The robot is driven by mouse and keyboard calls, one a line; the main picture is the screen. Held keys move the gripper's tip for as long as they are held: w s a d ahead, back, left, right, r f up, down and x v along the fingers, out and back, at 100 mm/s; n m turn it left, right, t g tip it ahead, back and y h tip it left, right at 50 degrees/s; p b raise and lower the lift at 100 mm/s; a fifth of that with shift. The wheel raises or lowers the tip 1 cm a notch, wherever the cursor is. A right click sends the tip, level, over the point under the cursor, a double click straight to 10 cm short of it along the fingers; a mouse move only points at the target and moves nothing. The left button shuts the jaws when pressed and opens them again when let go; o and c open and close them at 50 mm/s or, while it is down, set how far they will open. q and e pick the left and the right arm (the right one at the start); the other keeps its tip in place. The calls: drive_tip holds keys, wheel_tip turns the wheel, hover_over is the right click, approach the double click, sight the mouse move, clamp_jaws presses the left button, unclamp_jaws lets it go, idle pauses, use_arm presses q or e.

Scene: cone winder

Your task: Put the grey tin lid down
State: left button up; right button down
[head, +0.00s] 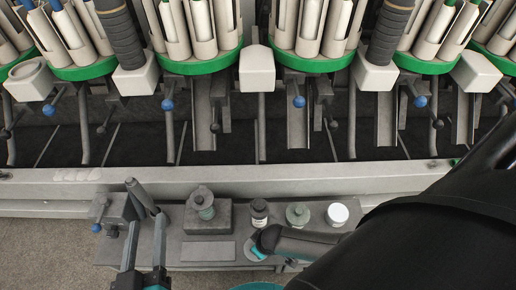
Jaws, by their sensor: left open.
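My left gripper (147,225) is at the lower left, its two dark fingers apart and pointing up at the left end of a grey bench; nothing shows between them. My right arm comes in from the right, and its end (268,240) is low over the bench front, with a teal piece beside it. A flat grey round piece (250,246), perhaps the tin lid, lies on the bench there, partly hidden by that end. A grey-green round tin (298,214) stands behind it. I cannot tell whether the right gripper holds anything.
On the bench (172,246) stand a grey block with a round fitting (202,205), a dark jar (259,212) and a white-topped jar (338,214). A clamp-like bracket (113,210) is at its left end. A pale machine rail (230,180) runs behind, below green-rimmed carousels (207,62).

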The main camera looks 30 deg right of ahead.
drive_tip(key=c, duration=0.7)
unclamp_jaws()
drive_tip(key=shift+f, duration=0.1)
drive_tip(key=shift+o, duration=0.2)
